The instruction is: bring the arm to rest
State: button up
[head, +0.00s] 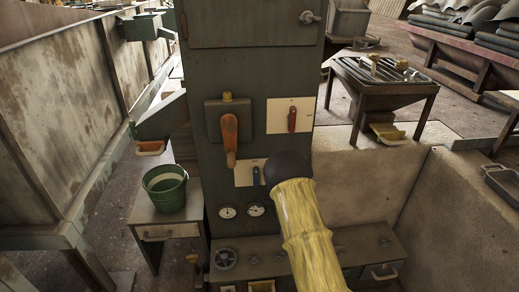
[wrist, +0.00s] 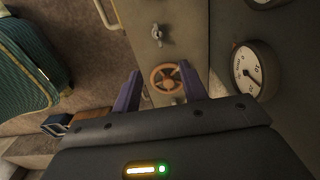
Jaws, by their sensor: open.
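My gripper (wrist: 160,69) shows in the wrist view with its two purple fingers apart and nothing held between them. A small orange-brown handwheel (wrist: 165,77) on a grey surface shows beyond and between the fingertips; I see no contact with it. In the head view, what looks like my yellow arm with a dark rounded end reaches up from the bottom in front of the grey-green control cabinet (head: 252,65). My gripper cannot be made out in that view.
A green bucket (head: 165,190) stands on a small table at left. A slatted-top stand (head: 385,85) is at right. A gauge (wrist: 250,70) is right of the fingers.

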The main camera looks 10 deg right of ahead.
jog(key=s+r+n+t+p, duration=0.1)
jog(key=s+r+n+t, duration=0.2)
jog(key=s+r+n, duration=1.9)
jog(key=s+r+m+p, duration=0.2)
jog(key=r+p, duration=1.5)
jog(key=r, duration=0.1)
jog(key=s+r+m+p, duration=0.2)
jog(key=s+r+p, duration=0.1)
jog(key=r+p, duration=1.5)
jog(key=shift+s+a+r, duration=0.3)
jog(key=shift+r, duration=0.25)
